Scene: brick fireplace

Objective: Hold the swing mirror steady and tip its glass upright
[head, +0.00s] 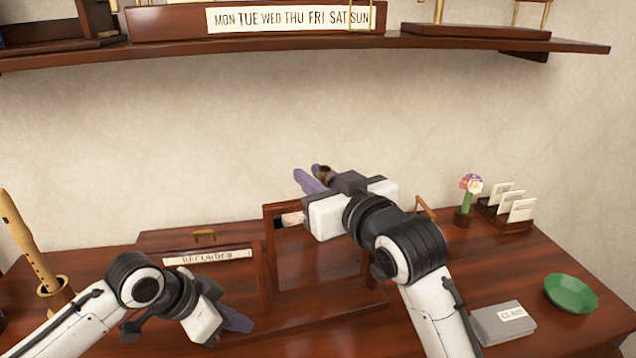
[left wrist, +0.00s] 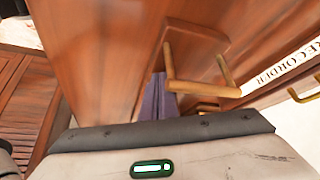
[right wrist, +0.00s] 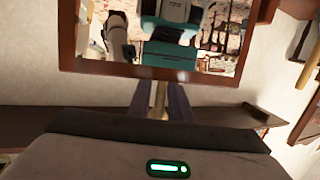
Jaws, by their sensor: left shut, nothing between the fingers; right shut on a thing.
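The swing mirror (head: 268,250) stands on the desk, a dark wooden frame partly hidden by my right arm. Its glass (right wrist: 205,63) shows in the right wrist view, reflecting me; I cannot tell its exact tilt. My right gripper (head: 318,178) is at the mirror's top, its purple fingers shut on a brass handle (right wrist: 160,98) at the glass frame's edge. My left gripper (head: 238,322) is low at the mirror's left front, shut and empty. In the left wrist view its fingers (left wrist: 158,98) are beside a brass handle (left wrist: 200,85) on wood; whether they touch is unclear.
A RECORDER-labelled wooden box (head: 200,250) stands behind my left gripper, with a recorder (head: 28,240) in a holder at left. A shelf (head: 300,48) spans above.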

